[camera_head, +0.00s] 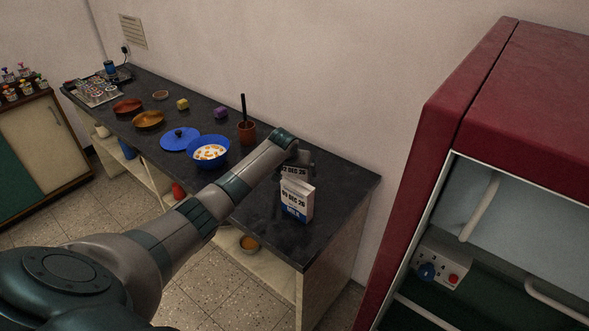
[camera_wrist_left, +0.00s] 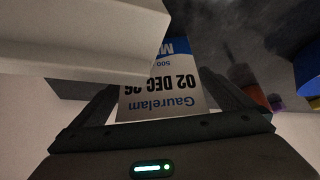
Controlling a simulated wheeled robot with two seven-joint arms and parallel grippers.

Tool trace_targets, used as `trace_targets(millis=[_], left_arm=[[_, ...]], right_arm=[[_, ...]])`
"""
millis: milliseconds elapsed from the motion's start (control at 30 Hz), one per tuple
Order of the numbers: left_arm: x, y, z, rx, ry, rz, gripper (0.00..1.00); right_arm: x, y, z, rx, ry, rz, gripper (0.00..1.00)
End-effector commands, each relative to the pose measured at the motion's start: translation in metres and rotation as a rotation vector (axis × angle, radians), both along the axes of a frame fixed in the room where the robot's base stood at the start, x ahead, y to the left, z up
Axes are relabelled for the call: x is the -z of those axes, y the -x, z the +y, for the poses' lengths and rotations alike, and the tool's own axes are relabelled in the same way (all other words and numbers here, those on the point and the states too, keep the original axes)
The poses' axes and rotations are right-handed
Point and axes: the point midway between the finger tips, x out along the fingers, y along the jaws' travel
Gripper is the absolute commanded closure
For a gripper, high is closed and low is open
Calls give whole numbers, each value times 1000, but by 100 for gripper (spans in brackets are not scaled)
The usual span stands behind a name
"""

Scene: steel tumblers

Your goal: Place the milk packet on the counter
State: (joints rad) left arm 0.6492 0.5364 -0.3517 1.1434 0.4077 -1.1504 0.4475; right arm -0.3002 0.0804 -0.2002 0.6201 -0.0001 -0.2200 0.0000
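A white and blue milk packet (camera_head: 292,172), its label ending in "DEC 26", is at the right end of the dark counter (camera_head: 262,218), partly hidden by a second milk packet (camera_head: 297,202) reading "09 DEC 26". My left gripper (camera_head: 300,160) is at the rear packet. In the left wrist view that packet (camera_wrist_left: 165,95) reads "02 DEC 26", upside down, and the fingers (camera_wrist_left: 162,85) press on both its sides. The front packet seems to be the pale block (camera_wrist_left: 65,40) there. Whether the held packet's base touches the counter is hidden. My right gripper is out of view.
A blue bowl of food (camera_head: 211,152), a blue lid (camera_head: 180,139) and a brown pot with a dark handle (camera_head: 247,132) stand left of the packets. An open red fridge (camera_head: 440,130) is at the right. The counter's front right corner is bare.

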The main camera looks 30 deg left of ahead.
Motion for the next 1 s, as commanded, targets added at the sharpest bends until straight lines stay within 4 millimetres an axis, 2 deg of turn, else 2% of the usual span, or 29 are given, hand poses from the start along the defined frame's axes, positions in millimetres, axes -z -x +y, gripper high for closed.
trace_targets(millis=[267,467,667,1000], left_arm=[[-2,0,0,0,0,0,0],[-12,5,-2,1,0,-2,0],[-30,17,-6,2,-2,-2,0],[-75,44,-16,3,0,-3,0]], right_arm=[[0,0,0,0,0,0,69],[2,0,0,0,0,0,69],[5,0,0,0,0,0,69],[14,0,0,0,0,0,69]])
